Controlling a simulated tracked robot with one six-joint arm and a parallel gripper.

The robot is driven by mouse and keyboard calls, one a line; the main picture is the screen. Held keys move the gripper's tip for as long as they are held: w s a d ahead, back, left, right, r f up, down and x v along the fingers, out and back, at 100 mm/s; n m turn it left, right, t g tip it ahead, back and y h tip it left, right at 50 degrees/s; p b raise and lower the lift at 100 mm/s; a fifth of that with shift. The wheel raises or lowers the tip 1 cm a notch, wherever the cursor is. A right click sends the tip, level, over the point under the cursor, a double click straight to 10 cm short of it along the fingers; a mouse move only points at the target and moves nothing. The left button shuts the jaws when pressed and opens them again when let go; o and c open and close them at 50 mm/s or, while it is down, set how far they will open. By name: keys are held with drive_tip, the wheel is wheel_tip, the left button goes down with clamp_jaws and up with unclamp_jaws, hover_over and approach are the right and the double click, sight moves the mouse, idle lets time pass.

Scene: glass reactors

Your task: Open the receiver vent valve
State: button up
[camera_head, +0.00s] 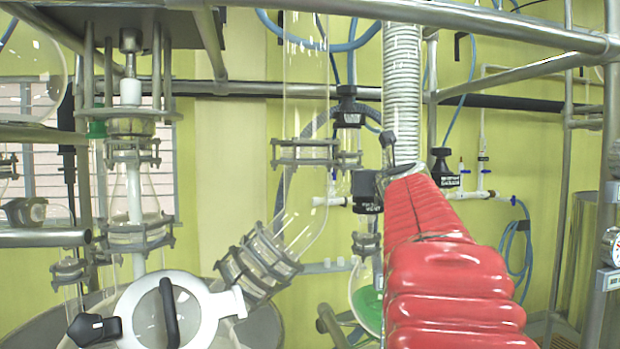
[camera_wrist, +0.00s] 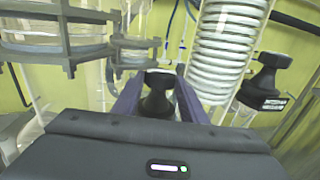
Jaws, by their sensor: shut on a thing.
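In the wrist view, my gripper (camera_wrist: 158,98) has its two purple fingers closed on the sides of a black valve knob (camera_wrist: 157,92). The knob stands between the fingers, left of the coiled glass column. In the head view, my red-sleeved arm reaches up to a black valve body (camera_head: 366,191) left of the coil's lower end. The fingers and the held knob are not clearly seen there, being largely hidden by my arm. A receiver flask (camera_head: 364,303) with green liquid hangs below, partly behind my arm. I cannot read any valve label.
A second black valve (camera_head: 441,165) stands right of the coil (camera_head: 403,75); it also shows in the wrist view (camera_wrist: 264,80). Glass flanges (camera_head: 305,153) are close on the left. Steel rails (camera_head: 510,22) cross above. A reactor lid (camera_head: 168,312) lies at lower left.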

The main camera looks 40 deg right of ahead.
drive_tip(key=shift+s+d, duration=0.1)
drive_tip(key=shift+d, duration=0.05)
drive_tip(key=shift+c, duration=0.7)
drive_tip(key=shift+n+t+y, duration=0.4)
drive_tip(key=shift+y, duration=0.1)
drive_tip(key=shift+s+d+f+n+t+y, duration=0.1)
drive_tip(key=shift+d+n+t+y, duration=0.1)
drive_tip(key=shift+n+t+y, duration=0.65)
drive_tip(key=shift+s+d+n+t+y, duration=0.1)
drive_tip(key=shift+d+n+t+y, duration=0.2)
drive_tip(key=shift+n+y, duration=0.9)
drive_tip(key=shift+d+n+t+y, duration=0.1)
drive_tip(key=shift+n+t+y, duration=0.2)
drive_tip(key=shift+n+y, duration=0.85)
drive_tip(key=shift+d+n+t+y, duration=0.1)
drive_tip(key=shift+n+t+y, duration=0.15)
drive_tip(key=shift+y, duration=1.65)
drive_tip(key=o, duration=1.1)
drive_tip(key=shift+a, duration=0.1)
drive_tip(key=shift+c, duration=0.2)
